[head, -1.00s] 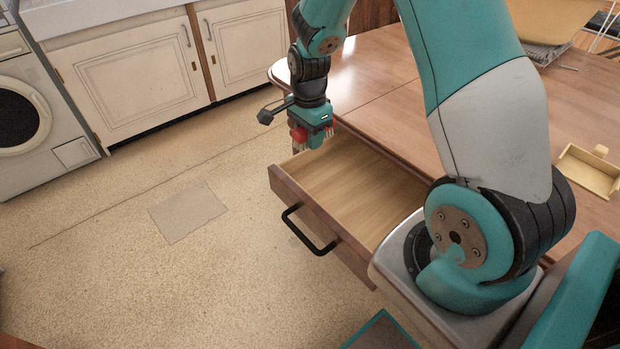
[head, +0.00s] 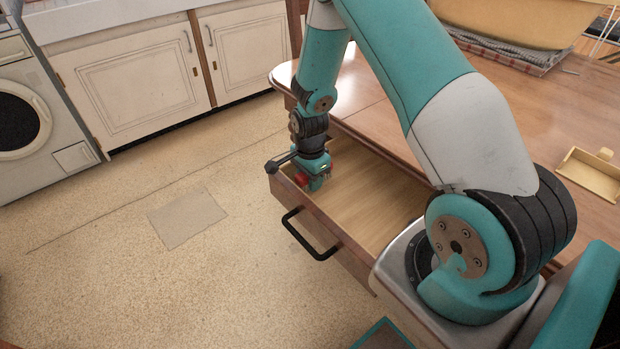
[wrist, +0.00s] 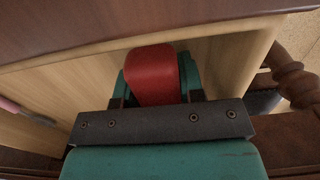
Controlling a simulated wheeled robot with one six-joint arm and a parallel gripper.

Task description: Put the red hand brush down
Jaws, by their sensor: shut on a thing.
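The red hand brush (wrist: 153,75) is between the fingers of my gripper (wrist: 155,90) in the wrist view. In the head view, a small red part of the brush (head: 301,180) shows beside my gripper (head: 316,185). My gripper is shut on the brush and points down into the open drawer (head: 370,205), near its front left corner. The brush's lower part is hidden, so I cannot tell whether it touches the drawer bottom.
The drawer front has a black handle (head: 308,236). The wooden top (head: 400,105) stands above the drawer and carries a small yellow tray (head: 590,176). In the wrist view, a pinkish item (wrist: 25,111) lies at the left. Most of the drawer bottom looks bare.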

